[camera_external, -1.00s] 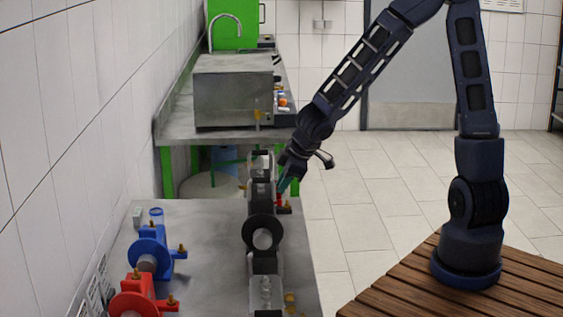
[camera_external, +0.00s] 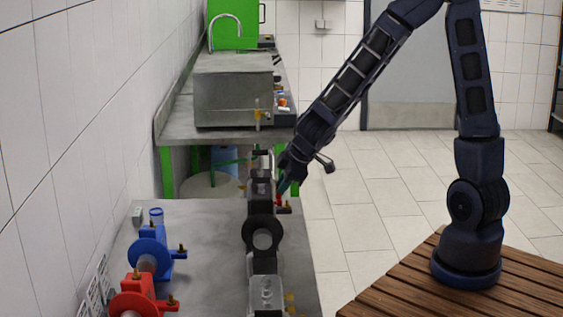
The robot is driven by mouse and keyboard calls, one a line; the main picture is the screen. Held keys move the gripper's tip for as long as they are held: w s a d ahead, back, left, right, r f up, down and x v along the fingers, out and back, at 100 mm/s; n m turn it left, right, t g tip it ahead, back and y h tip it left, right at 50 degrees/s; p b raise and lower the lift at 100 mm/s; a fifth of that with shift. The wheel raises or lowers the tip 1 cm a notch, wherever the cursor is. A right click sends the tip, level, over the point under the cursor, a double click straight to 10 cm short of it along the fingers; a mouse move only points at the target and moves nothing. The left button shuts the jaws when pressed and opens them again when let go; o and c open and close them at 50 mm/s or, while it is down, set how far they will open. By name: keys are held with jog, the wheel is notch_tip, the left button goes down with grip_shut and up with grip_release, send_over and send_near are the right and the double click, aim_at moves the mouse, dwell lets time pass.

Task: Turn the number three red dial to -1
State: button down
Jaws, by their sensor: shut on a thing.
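A small red dial (camera_external: 279,200) shows on the right side of the black and grey pump assembly (camera_external: 262,211), near the far part of the bench. I cannot read its number or its setting. My gripper (camera_external: 283,186) reaches down to it from the upper right. Its fingers are shut on the red dial, and a little green shows at the fingertips. The fingers hide part of the dial.
A blue pump (camera_external: 150,252) and a red pump (camera_external: 140,298) stand at the left of the metal bench (camera_external: 206,225). Behind is another bench with a grey metal box (camera_external: 233,98). The tiled floor (camera_external: 350,220) to the right is clear.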

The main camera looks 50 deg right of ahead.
dwell(0.3)
jog(key=c, duration=1.6)
grip_release()
jog(key=shift+v, duration=5.4)
